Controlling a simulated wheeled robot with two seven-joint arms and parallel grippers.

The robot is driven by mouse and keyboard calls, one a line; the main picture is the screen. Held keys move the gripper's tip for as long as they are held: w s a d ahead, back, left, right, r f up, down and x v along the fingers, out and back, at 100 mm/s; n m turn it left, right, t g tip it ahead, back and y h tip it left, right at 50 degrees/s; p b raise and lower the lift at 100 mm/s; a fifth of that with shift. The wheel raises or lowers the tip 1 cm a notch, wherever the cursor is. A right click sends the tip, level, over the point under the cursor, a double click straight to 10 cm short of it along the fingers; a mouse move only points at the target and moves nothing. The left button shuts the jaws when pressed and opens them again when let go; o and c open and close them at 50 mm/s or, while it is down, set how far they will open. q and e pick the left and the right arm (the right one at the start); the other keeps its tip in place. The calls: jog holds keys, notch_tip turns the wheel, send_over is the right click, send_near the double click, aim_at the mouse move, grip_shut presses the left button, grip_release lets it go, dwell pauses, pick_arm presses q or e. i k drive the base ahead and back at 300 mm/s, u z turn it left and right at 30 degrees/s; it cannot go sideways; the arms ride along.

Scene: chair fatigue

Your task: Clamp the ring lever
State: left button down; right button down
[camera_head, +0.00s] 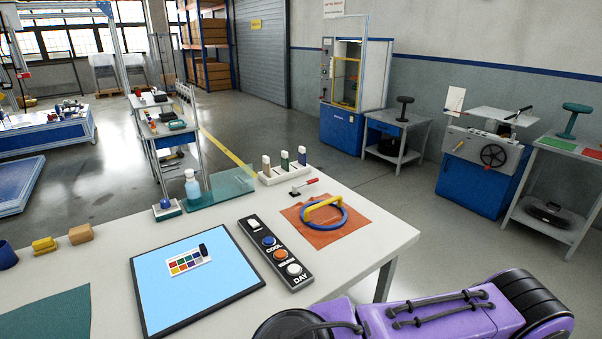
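A blue ring (341,226) lies on an orange-brown mat (362,231) at the right part of the white table. A yellow bar or handle (322,202) crosses over the ring's upper part and looks slightly raised; how it joins the ring cannot be made out. Just behind the mat, a small red-handled lever (311,181) sits on a dark base, its handle pointing right and lying low. Neither gripper shows. Purple links of what looks like my arm fill the bottom right, apart from the ring.
A black button panel (275,254) and a blue board (222,291) lie left of the mat on the white table (384,216). A rack of bottles (284,175), a teal glass plate (222,190) and a spray bottle (192,185) stand behind. The table's right corner is clear.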

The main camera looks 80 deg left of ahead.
aim_at(307, 183)
jog(key=u, duration=1.1)
